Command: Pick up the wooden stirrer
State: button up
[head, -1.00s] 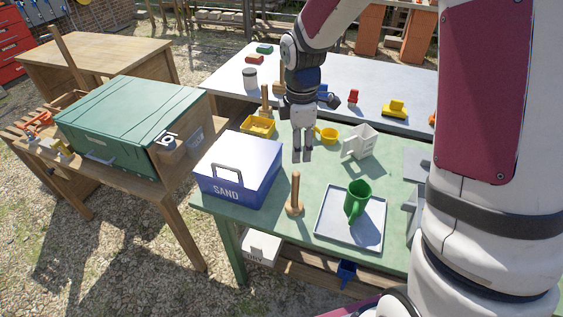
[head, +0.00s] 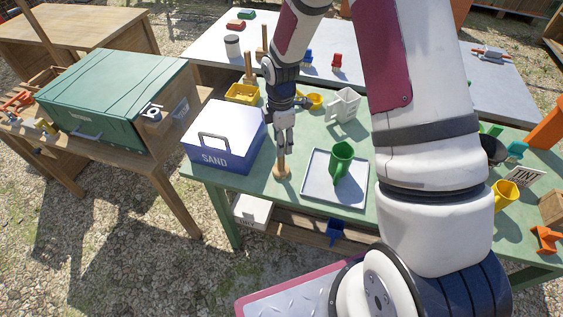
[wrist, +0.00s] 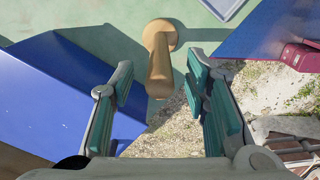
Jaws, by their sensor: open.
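The wooden stirrer (head: 282,171) is an upright tan rod on a round foot, standing on the green table (head: 245,200) between the sand box and the grey tray. My gripper (head: 284,146) is just above it, pointing down, with its fingertips close to the rod's top. In the wrist view the stirrer (wrist: 160,72) shows between the two spread fingers of my gripper (wrist: 163,95), ahead of them, with clear space on each side. The gripper is open and empty. In the head view the fingers partly cover the rod's upper end.
A blue and white sand box (head: 225,150) stands close to the left of the stirrer. A grey tray (head: 315,193) with a green cup (head: 341,160) lies close to the right. A yellow bin (head: 242,94) and a white jug (head: 345,105) stand behind.

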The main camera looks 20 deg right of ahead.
jog(key=shift+f+p, duration=0.45)
jog(key=shift+f, duration=1.8)
jog(key=shift+c, duration=0.2)
grip_shut()
